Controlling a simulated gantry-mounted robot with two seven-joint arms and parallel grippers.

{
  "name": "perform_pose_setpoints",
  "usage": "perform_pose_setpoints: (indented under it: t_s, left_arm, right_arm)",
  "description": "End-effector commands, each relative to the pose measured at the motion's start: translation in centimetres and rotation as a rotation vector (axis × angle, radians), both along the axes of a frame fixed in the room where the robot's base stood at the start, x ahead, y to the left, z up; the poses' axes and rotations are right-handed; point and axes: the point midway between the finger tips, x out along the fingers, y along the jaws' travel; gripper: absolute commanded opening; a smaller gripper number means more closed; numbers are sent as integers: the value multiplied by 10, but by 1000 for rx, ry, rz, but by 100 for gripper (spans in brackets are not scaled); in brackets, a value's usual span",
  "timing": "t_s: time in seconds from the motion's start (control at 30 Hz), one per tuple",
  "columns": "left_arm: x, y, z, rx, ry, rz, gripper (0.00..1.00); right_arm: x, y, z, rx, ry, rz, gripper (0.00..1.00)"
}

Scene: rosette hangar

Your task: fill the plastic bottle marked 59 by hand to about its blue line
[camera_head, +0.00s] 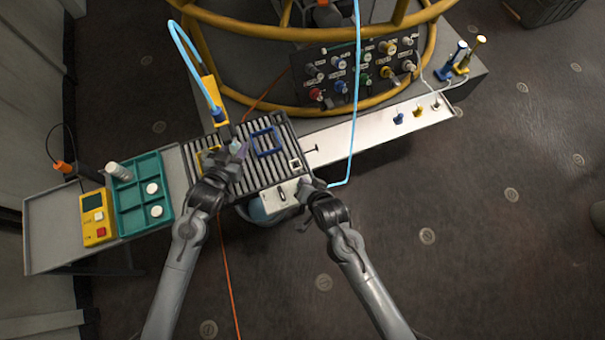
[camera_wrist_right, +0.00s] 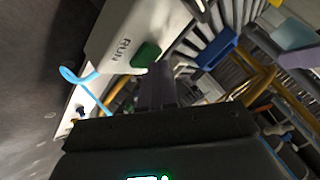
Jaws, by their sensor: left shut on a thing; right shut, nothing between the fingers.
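My left gripper (camera_head: 238,152) is shut on a small pale bluish thing, apparently the plastic bottle (camera_head: 235,144), over the slatted rack near the yellow frame. It also shows in the right wrist view (camera_wrist_right: 291,34), at the upper right. I cannot read its number or see its blue line or level. A yellow and blue filling head (camera_head: 212,97) on a light blue hose stands just behind it. My right gripper (camera_head: 305,186) is shut and empty beside the white control box (camera_head: 271,201). In the right wrist view its fingertips are close to the green button (camera_wrist_right: 147,54) by "RUN"; contact is unclear.
The slatted rack (camera_head: 256,173) carries a blue square frame (camera_head: 266,142) and a yellow frame (camera_head: 207,158). At left are a teal tray (camera_head: 131,198) with white-topped pieces and a yellow meter (camera_head: 95,216). A valve panel (camera_head: 361,71) stands behind, and a white shelf (camera_head: 350,135) extends right.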

Motion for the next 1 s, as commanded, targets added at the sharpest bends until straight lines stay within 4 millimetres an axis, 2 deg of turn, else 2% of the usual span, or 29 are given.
perform_pose_setpoints:
  t_s: [0.27, 0.63, 1.0]
  left_arm:
    - [0, 0, 0, 0, -1, 0, 13]
    - [0, 0, 0, 0, -1, 0, 13]
    - [0, 0, 0, 0, -1, 0, 13]
  right_arm:
    - [0, 0, 1, -1, 1, 0, 0]
    - [0, 0, 16, 1, 0, -1, 0]
    - [0, 0, 18, 0, 0, 0, 0]
